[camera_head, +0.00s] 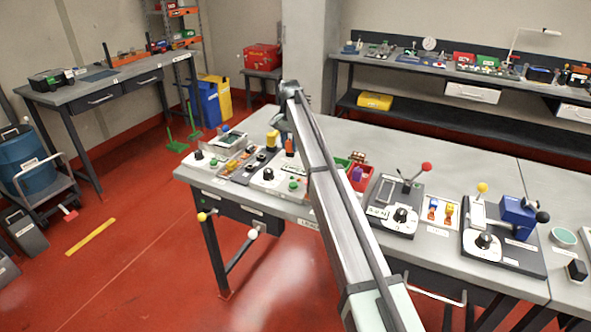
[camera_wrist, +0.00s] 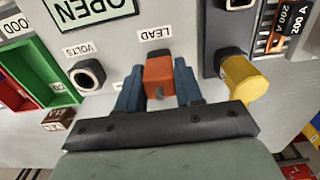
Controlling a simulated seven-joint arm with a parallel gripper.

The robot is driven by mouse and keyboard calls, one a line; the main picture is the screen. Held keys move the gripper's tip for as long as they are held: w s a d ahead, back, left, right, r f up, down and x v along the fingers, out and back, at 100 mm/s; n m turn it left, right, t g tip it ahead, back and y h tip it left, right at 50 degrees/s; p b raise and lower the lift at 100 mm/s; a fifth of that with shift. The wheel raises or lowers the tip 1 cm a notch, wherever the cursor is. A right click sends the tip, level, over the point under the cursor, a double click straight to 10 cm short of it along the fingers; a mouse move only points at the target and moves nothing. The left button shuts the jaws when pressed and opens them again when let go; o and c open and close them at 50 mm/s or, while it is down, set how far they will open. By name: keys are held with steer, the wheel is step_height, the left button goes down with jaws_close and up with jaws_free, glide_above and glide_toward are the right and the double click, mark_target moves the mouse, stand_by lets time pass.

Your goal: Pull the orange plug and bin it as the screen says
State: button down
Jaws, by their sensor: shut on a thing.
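My gripper (camera_wrist: 159,88) is shut on the orange plug (camera_wrist: 159,68), with a blue finger on either side of it. The plug is at the grey panel just by the LEAD label (camera_wrist: 154,34); I cannot tell whether it is seated or slightly out. The screen (camera_wrist: 92,10) shows upside down in the wrist view and reads OPEN. A green bin (camera_wrist: 40,75) and a red bin (camera_wrist: 8,92) lie to the left in the wrist view, with a GOOD label (camera_wrist: 16,25) near the green one. In the head view my arm hides much of the panel.
A yellow plug (camera_wrist: 243,78) sticks out close to my right finger in the wrist view. A VOLTS socket (camera_wrist: 87,75) is to the left. A brown block (camera_wrist: 58,119) sits near the bins. Lever boxes and a red-knobbed lever (camera_head: 426,167) stand further right on the bench.

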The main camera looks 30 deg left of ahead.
mark_target(290, 141)
steer(key=shift+r, duration=1.55)
stand_by(0.4)
steer(key=shift+r, duration=2.4)
steer(key=w+d+r+m, duration=0.1)
steer(key=w+d, duration=0.2)
steer(key=d, duration=0.9)
steer(key=w+d+r+m, duration=0.1)
steer(key=w+d+m, duration=0.15)
steer(key=d, duration=0.95)
steer(key=shift+s+d+f+n, duration=0.8)
steer(key=shift+s+d+n, duration=0.55)
steer(key=shift+s+n, duration=0.4)
steer(key=shift+f, duration=4.65)
steer(key=shift+f, duration=0.6)
